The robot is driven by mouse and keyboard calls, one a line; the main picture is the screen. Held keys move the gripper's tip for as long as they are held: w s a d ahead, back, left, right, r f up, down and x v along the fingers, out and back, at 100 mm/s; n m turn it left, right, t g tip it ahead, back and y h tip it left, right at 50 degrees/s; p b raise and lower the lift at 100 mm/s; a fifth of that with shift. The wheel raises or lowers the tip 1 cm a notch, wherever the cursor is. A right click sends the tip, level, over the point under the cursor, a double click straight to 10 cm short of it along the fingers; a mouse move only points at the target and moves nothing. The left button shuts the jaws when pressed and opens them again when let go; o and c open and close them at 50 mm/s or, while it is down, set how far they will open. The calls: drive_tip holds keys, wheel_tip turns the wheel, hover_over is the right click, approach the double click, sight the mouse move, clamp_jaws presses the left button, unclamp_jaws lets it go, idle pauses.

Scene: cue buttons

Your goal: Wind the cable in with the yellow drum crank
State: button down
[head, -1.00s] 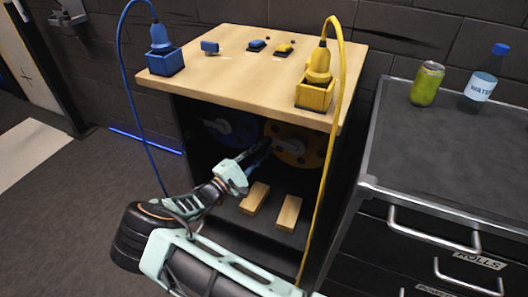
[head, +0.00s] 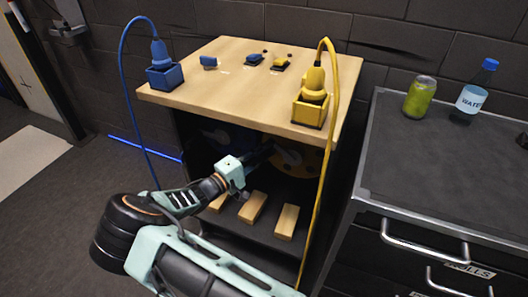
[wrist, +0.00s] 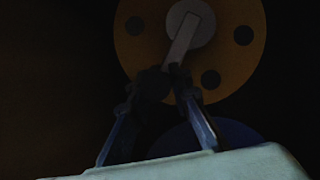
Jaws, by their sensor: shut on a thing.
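The yellow drum (head: 314,162) sits in the dark open cabinet under the wooden top, partly hidden by my arm. In the wrist view the drum (wrist: 238,60) has dark holes and a grey crank arm (wrist: 184,38) running from its hub down to my fingertips. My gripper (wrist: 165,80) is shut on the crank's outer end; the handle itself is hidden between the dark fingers. In the head view my gripper (head: 266,150) reaches into the cabinet left of the hub. The yellow cable (head: 328,150) runs from the yellow plug (head: 314,80) down the cabinet's right front.
A blue drum (wrist: 218,135) is beside the yellow one. A blue plug (head: 159,52) and cable stand at the top left. Wooden blocks (head: 285,222) lie on the cabinet floor. A metal drawer unit (head: 440,160) with can and bottle stands close on the right.

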drive_tip(key=shift+d+r, duration=0.15)
drive_tip(key=shift+r, duration=0.2)
drive_tip(key=c, duration=1.8)
unclamp_jaws()
drive_tip(key=shift+o, duration=0.2)
drive_tip(key=shift+f, duration=0.15)
drive_tip(key=v, duration=1.2)
